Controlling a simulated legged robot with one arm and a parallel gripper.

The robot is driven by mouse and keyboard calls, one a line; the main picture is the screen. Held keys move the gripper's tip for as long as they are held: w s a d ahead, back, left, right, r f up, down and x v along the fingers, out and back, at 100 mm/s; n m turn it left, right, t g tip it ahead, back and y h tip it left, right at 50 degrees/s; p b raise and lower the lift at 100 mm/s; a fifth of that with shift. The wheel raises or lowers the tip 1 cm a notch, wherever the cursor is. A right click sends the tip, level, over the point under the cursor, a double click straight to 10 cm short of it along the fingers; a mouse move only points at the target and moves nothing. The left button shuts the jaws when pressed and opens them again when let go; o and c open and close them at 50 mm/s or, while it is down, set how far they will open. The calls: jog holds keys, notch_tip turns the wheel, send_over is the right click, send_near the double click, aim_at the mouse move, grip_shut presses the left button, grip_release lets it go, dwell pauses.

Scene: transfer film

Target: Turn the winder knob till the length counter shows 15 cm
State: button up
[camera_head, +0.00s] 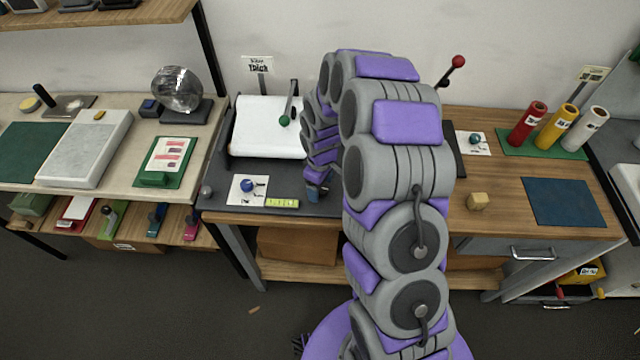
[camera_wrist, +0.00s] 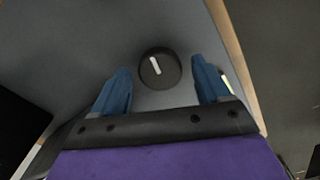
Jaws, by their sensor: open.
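The winder knob (camera_wrist: 159,68) is a dark round knob with a white pointer line, set on a grey surface in the wrist view. The line runs from upper left to lower right. My gripper (camera_wrist: 162,75) is open, its blue fingers on either side of the knob with gaps showing. In the head view my gripper (camera_head: 318,190) is low over the right front of a dark machine base (camera_head: 222,160) with a white film roll (camera_head: 262,128); my arm hides the knob there. A small yellow-green strip (camera_head: 282,203), possibly the length counter, lies at its front edge; its reading is too small to tell.
A card with a blue ball (camera_head: 247,187) lies left of the strip. A green-ball lever (camera_head: 286,119) stands by the roll; a red-ball lever (camera_head: 457,63) rises behind my arm. Red, yellow and white rolls (camera_head: 556,128) stand at the right. A wooden block (camera_head: 478,201) sits on the table.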

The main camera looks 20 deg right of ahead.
notch_tip(320, 180, up, 17)
jog(key=p, duration=0.1)
dwell(0.3)
jog(key=shift+r, duration=0.1)
dwell(0.4)
jog(key=s+r+m+b, duration=0.1)
jog(key=s+m, duration=0.2)
jog(key=s, duration=0.8)
jog(key=s+r+m+g+b, duration=0.1)
jog(key=s+r+m, duration=0.1)
jog(key=s, duration=1)
jog(key=s+r+m+b, duration=0.2)
jog(key=s+m, duration=0.2)
jog(key=s, duration=0.7)
jog(key=shift+s+g, duration=0.3)
jog(key=shift+g, duration=0.1)
jog(key=shift+w+a+r, duration=0.1)
